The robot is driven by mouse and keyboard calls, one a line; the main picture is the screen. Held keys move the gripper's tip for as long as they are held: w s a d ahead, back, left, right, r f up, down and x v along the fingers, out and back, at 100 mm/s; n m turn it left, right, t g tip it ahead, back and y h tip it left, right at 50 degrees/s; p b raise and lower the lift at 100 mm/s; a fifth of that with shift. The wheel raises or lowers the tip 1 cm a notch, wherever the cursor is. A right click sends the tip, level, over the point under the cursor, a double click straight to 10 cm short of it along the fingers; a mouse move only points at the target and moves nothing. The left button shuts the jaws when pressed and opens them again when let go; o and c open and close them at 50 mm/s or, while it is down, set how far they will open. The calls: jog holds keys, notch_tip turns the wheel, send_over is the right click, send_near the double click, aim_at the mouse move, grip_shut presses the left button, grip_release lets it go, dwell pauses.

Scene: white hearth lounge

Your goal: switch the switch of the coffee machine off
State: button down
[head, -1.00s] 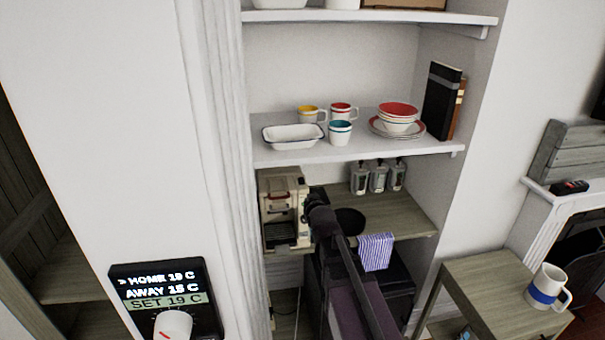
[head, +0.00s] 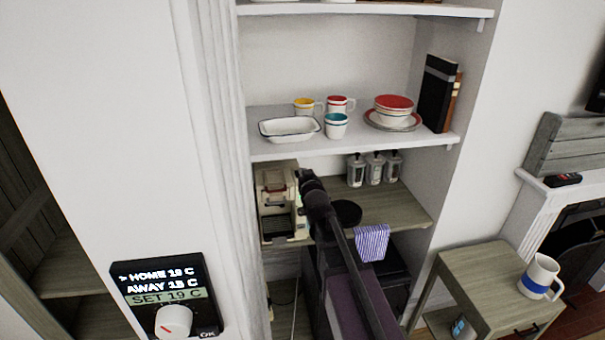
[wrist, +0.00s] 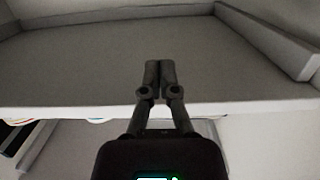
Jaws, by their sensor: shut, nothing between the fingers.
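The beige coffee machine (head: 267,177) stands at the left end of the wooden counter, in the head view. A small reddish part shows on its upper front; I cannot tell whether that is the switch. The arm's dark end crosses the machine's right edge, and I cannot tell whether it touches. My gripper (wrist: 159,72) is shut and empty in the wrist view, its two fingers together. The machine is not recognisable in the wrist view, and my fingertips are not clear in the head view.
The white shelf (head: 350,146) above the machine bears a white dish (head: 290,128), mugs, bowls and books. A wall thermostat (head: 165,297) is at lower left.

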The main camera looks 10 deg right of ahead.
aim_at(298, 174)
jog(key=w, duration=0.3)
jog(key=w+f+b, duration=0.1)
jog(key=w, duration=0.2)
jog(key=w+f+b, duration=0.1)
jog(key=w, duration=0.2)
jog(key=shift+w+f, duration=0.1)
jog(key=shift+w, duration=0.1)
jog(key=shift+w+f+b, duration=0.15)
jog(key=shift+f+b, duration=1.3)
jog(key=shift+b, duration=0.05)
jog(key=shift+w+f+g+p, duration=0.1)
jog(key=shift+g+p, duration=0.2)
jog(key=shift+p, duration=0.15)
jog(key=shift+f+g, duration=0.25)
jog(key=shift+g, duration=0.05)
